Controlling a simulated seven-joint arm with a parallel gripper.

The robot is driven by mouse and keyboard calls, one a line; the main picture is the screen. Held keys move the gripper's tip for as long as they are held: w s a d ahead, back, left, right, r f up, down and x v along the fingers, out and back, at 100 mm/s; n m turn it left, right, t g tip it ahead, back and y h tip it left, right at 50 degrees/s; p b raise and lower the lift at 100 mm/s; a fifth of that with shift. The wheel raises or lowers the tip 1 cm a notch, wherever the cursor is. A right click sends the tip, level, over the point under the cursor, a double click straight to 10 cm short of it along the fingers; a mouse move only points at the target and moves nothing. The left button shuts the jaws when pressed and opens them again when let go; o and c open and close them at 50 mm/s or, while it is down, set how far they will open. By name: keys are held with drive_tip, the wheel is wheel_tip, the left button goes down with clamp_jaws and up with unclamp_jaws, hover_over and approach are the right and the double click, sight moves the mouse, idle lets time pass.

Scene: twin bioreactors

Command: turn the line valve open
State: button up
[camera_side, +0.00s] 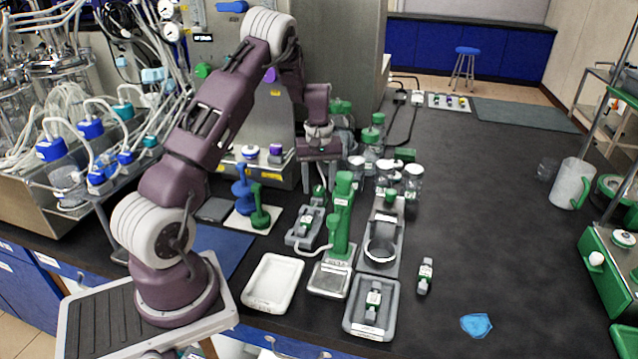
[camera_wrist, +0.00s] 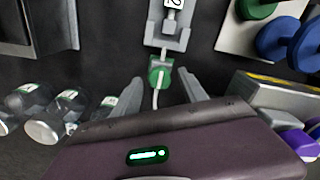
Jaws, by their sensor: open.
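A grey holder (camera_side: 304,238) stands on the bench left of the green upright stand, with a small grey-and-green part (camera_side: 307,222) in it; this looks like the line valve, but I cannot be sure. In the wrist view a grey holder (camera_wrist: 157,40) carries a white-labelled part (camera_wrist: 172,8), with a green fitting (camera_wrist: 160,77) at its near end and a pale tube below that. My gripper (camera_side: 319,186) points down behind the holder. In the wrist view its fingers (camera_wrist: 161,90) are spread on either side of the green fitting and tube, with no contact visible. How the valve is turned is unclear.
A green upright stand (camera_side: 342,215) rises right of the holder. Blue and green dumbbell-shaped pieces (camera_side: 243,190) stand on a white mat at left. Glass bottles with green or white caps (camera_side: 413,180) crowd the right of my gripper. The dark bench further right is mostly clear.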

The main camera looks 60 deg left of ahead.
sight(319, 188)
wheel_tip(319, 188, up, 7)
idle(0.3)
drive_tip(key=s+d+r+m+t, duration=0.2)
drive_tip(key=s+d+r+m, duration=0.2)
drive_tip(key=d+r, duration=0.55)
drive_tip(key=s+d+r+m+t, duration=0.1)
drive_tip(key=s+d+r+m, duration=0.25)
drive_tip(key=d+r, duration=0.6)
drive_tip(key=s+d+f+m+t, duration=0.1)
drive_tip(key=s+d+m, duration=0.2)
drive_tip(key=s+d, duration=0.2)
drive_tip(key=s+d+f+m+t, duration=0.1)
drive_tip(key=s+d+m, duration=0.2)
drive_tip(key=s, duration=0.8)
drive_tip(key=d, duration=0.2)
drive_tip(key=shift+s+d+f+t, duration=0.15)
drive_tip(key=shift+s+d+t, duration=0.15)
drive_tip(key=shift+d, duration=0.05)
